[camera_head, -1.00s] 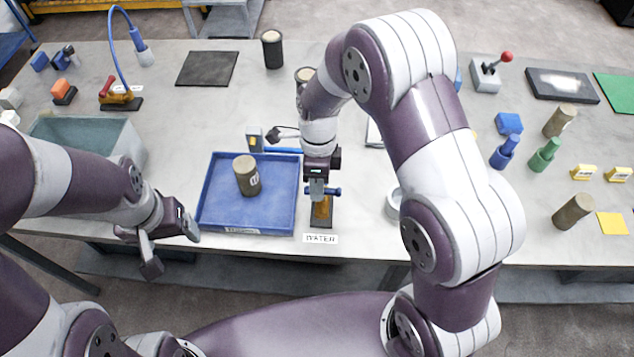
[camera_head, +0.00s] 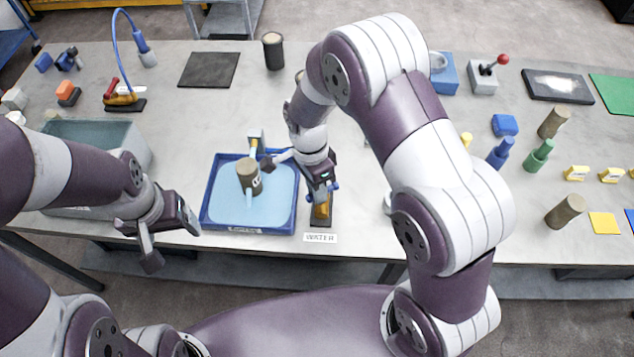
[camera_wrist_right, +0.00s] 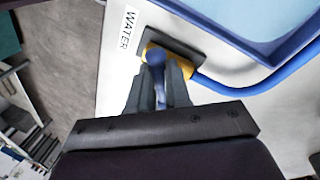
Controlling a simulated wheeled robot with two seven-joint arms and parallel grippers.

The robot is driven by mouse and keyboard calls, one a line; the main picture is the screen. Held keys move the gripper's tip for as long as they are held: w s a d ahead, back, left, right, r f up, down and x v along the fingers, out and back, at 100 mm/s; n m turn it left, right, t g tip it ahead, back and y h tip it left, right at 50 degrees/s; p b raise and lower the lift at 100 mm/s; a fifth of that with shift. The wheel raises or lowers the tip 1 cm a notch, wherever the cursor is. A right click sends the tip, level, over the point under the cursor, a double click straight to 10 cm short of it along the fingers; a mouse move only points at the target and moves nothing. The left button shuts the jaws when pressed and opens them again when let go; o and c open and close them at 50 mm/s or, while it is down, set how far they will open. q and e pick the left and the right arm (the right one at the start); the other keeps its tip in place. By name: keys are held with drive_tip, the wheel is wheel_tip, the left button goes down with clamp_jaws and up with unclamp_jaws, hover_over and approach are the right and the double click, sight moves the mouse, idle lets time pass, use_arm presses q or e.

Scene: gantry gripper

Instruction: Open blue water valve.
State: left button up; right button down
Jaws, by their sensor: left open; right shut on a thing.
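The blue water valve handle (camera_wrist_right: 156,70) sits on a yellow-orange valve body (camera_head: 321,212) on a dark base, behind the WATER label (camera_head: 320,238). My right gripper (camera_wrist_right: 160,85) is shut on the blue handle, which is mostly hidden between the fingers. A blue tray (camera_head: 205,215) left of the valve has light blue water in it, and a pale blue stream runs into it. A brown cylinder (camera_head: 249,176) shows over the tray. My left gripper (camera_head: 172,238) is open and empty at the table's front edge, left of the tray.
A grey-green bin (camera_head: 125,135) stands at the left behind my left arm. A blue hose (camera_wrist_right: 235,90) runs from the valve along the tray. Blue and green bottles (camera_head: 538,155) and other small objects stand at the right. The table's middle back is fairly clear.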

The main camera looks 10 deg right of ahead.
drive_tip(key=n, duration=0.3)
drive_tip(key=n+h, duration=0.1)
drive_tip(key=n, duration=0.1)
drive_tip(key=shift+s+n+t+p, duration=0.3)
drive_tip(key=shift+s+p, duration=0.05)
drive_tip(key=n, duration=0.3)
drive_tip(key=n+t, duration=0.1)
drive_tip(key=n, duration=0.1)
drive_tip(key=shift+s+d, duration=0.2)
drive_tip(key=shift+d, duration=0.05)
drive_tip(key=shift+n+h, duration=0.3)
drive_tip(key=shift+n, duration=0.1)
drive_tip(key=c, duration=1.1)
unclamp_jaws()
drive_tip(key=shift+r, duration=0.1)
drive_tip(key=shift+w+a+r+b, duration=0.15)
drive_tip(key=shift+a+r, duration=0.25)
drive_tip(key=shift+r, duration=1.65)
drive_tip(key=shift+w+a+r+b, duration=0.15)
drive_tip(key=shift+a+r, duration=0.25)
drive_tip(key=shift+r, duration=1.65)
drive_tip(key=shift+a+r+b, duration=0.25)
drive_tip(key=shift+a+r, duration=0.15)
drive_tip(key=shift+r, duration=1.65)
